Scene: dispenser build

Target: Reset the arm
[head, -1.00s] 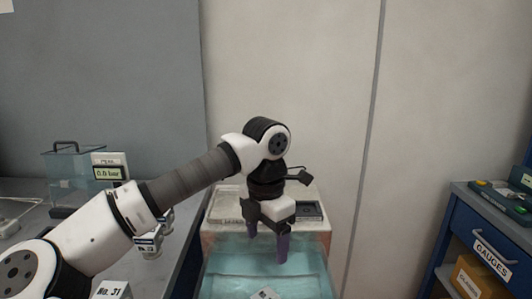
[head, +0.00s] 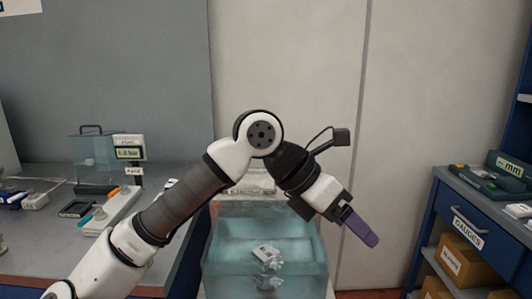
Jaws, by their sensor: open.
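My gripper (head: 360,232) shows in the head view, right of centre, with purple fingers pointing down and to the right. Its jaws are open and nothing is seen in them. It is in the air in front of the pale wall, beyond the right side of a teal translucent bin (head: 225,262). My arm reaches up from the lower left and bends at the elbow-like joint near the picture's middle.
On the left, a grey bench (head: 150,255) holds a display (head: 129,153), a clear box with a handle (head: 92,155) and small devices. On the right stands a blue cabinet (head: 447,207) labelled GAUGES, with cardboard boxes (head: 461,262) on its shelves. The space before the wall is free.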

